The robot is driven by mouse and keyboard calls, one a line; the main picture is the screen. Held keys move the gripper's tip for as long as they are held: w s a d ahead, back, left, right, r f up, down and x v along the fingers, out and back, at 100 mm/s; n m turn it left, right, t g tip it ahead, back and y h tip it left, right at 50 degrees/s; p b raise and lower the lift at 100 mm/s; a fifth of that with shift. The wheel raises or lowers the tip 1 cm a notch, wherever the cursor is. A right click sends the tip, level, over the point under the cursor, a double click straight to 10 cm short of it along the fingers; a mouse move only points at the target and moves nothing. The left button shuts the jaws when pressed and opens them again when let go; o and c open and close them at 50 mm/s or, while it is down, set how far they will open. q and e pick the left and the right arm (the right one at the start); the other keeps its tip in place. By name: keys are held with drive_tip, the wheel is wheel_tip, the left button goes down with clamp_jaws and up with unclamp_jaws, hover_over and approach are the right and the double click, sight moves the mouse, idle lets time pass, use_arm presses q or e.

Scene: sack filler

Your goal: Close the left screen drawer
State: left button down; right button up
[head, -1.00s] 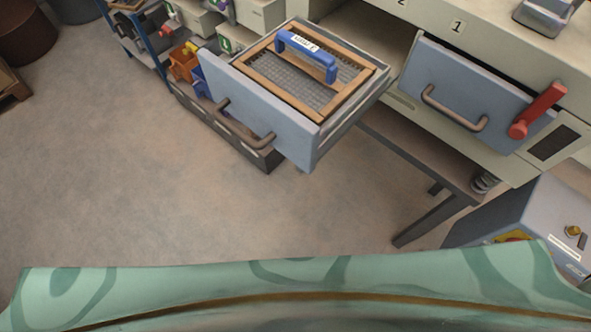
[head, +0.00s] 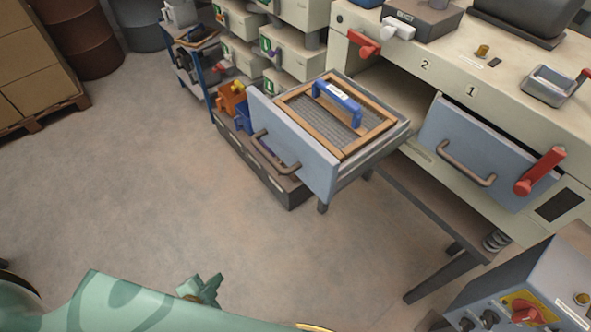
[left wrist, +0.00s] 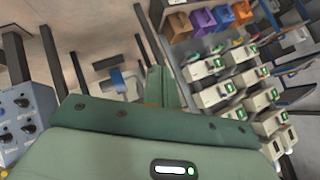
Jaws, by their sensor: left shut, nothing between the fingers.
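The left screen drawer (head: 290,150) is pulled well out of the cream machine, below the number 2. It has a blue-grey front with a bar handle (head: 272,158). A wood-framed mesh screen (head: 318,112) with a blue handle (head: 338,100) lies in it. My left gripper (head: 203,288) shows small at the bottom of the head view, over the floor, well short of the drawer and touching nothing. In the left wrist view my left gripper (left wrist: 157,82) has its green fingers together and empty. My right gripper is out of view.
The right drawer front (head: 470,155) sits at the machine face, beside a red lever (head: 540,170). A dark low unit (head: 265,175) and orange and blue bins (head: 232,98) stand behind the drawer. A control box (head: 530,290) is at lower right.

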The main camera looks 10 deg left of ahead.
use_arm(q)
drive_tip(key=w+d+r+m+t+h, duration=0.1)
drive_tip(key=w+r+m+t+h, duration=0.2)
drive_tip(key=r, duration=0.4)
drive_tip(key=w+d+r+m+t, duration=0.1)
drive_tip(key=w+d+r+m, duration=0.1)
drive_tip(key=w+r, duration=0.35)
drive_tip(key=m+h+p, duration=0.1)
drive_tip(key=m+h, duration=0.6)
drive_tip(key=m, duration=0.4)
approach(306, 167)
drive_tip(key=p+x, duration=0.1)
drive_tip(key=x, duration=0.5)
drive_tip(key=shift+w+d+r+p, duration=0.15)
drive_tip(key=shift+w+d+p, duration=0.1)
drive_tip(key=shift+d+p, duration=0.15)
